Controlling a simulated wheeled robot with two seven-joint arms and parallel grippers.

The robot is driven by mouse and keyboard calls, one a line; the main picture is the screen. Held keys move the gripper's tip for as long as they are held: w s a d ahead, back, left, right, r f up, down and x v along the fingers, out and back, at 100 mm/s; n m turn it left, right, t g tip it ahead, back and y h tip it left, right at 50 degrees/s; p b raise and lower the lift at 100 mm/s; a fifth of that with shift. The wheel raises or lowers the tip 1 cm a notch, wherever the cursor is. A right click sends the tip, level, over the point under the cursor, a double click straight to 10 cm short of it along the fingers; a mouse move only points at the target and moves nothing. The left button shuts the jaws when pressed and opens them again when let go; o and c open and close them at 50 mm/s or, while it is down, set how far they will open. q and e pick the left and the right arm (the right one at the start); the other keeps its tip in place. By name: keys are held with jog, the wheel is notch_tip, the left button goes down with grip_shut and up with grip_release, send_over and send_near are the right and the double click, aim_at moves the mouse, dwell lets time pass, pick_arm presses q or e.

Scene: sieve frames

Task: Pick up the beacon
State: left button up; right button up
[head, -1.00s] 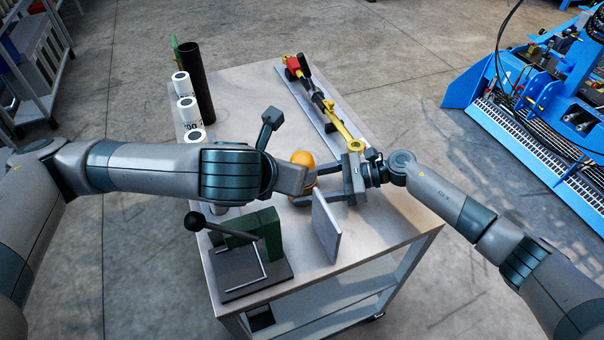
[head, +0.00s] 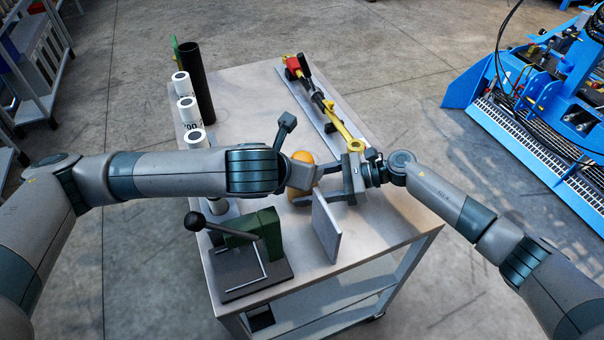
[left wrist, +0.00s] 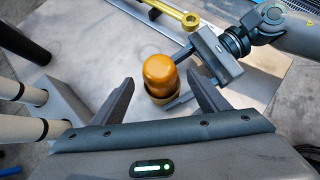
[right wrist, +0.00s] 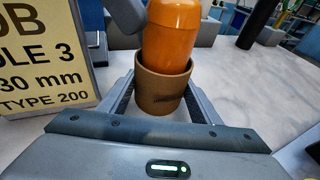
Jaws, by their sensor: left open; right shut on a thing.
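The orange, round-topped beacon (head: 302,158) stands upright in a brown cup (right wrist: 163,92) above the table; the left wrist view also shows the beacon (left wrist: 159,70). My right gripper (right wrist: 160,100) is shut on the brown cup, with a finger on each side of it. My left gripper (left wrist: 162,84) is open, its fingers pointing at the beacon from the left. In the head view the left wrist hides part of the beacon and cup. A dark finger of my left gripper (right wrist: 125,14) shows beside the beacon's top in the right wrist view.
A grey upright plate (head: 326,228) stands just in front of the right gripper; its sign face (right wrist: 45,55) shows in the right wrist view. A green lever press (head: 255,232) stands front left. White rolls (head: 187,108) and a black tube (head: 197,85) line the left edge. A yellow-red tool (head: 325,105) lies behind.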

pick_arm(q)
jog(key=shift+x, duration=1)
jog(key=c, duration=1.4)
